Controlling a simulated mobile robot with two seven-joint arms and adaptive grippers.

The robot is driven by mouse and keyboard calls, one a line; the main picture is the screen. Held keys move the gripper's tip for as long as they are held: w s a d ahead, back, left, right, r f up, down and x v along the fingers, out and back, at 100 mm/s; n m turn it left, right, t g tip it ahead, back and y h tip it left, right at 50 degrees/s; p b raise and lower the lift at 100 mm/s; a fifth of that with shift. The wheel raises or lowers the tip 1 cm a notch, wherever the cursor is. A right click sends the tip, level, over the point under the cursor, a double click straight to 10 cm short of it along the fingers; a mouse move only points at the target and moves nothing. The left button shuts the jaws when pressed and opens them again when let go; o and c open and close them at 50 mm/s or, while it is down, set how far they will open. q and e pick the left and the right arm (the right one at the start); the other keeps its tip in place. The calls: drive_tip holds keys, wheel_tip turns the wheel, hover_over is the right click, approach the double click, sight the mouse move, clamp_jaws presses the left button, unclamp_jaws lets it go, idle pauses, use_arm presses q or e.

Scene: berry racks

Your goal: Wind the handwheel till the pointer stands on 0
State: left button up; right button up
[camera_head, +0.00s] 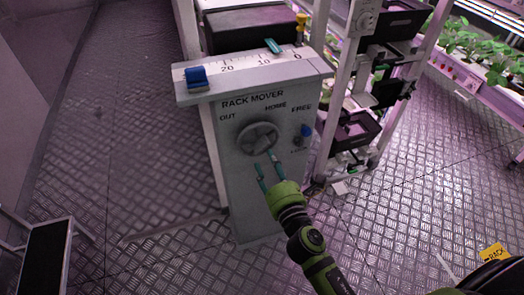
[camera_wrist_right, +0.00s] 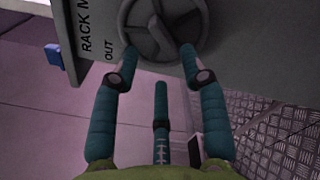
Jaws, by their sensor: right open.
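The grey handwheel (camera_head: 258,138) is on the front of the panel marked RACK MOVER; it also shows in the wrist view (camera_wrist_right: 165,27). A scale (camera_head: 245,66) along the panel's top reads 20, 10, 0 from left to right. A teal marker (camera_head: 273,46), seemingly the pointer, is at the scale's back edge between 10 and 0, nearer 10. My right gripper (camera_head: 268,166) is open just in front of and below the wheel. In the wrist view its fingertips (camera_wrist_right: 159,52) are apart at the wheel's lower rim; contact cannot be told. My left gripper is not in view.
A blue block (camera_head: 196,77) sits at the scale's left end. A blue knob (camera_head: 305,131) is right of the wheel, under FREE. A yellow-topped post (camera_head: 301,25) stands behind 0. A shelf rack (camera_head: 345,80) stands close on the right.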

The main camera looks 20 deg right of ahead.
sight(262, 149)
drive_tip(key=w, duration=0.5)
drive_tip(key=shift+w+a, duration=0.1)
drive_tip(key=shift+w, duration=0.55)
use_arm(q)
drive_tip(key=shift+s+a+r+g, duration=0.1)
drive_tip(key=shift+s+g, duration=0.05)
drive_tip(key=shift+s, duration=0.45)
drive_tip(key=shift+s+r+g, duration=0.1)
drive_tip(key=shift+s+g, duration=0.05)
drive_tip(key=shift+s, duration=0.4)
use_arm(e)
clamp_jaws()
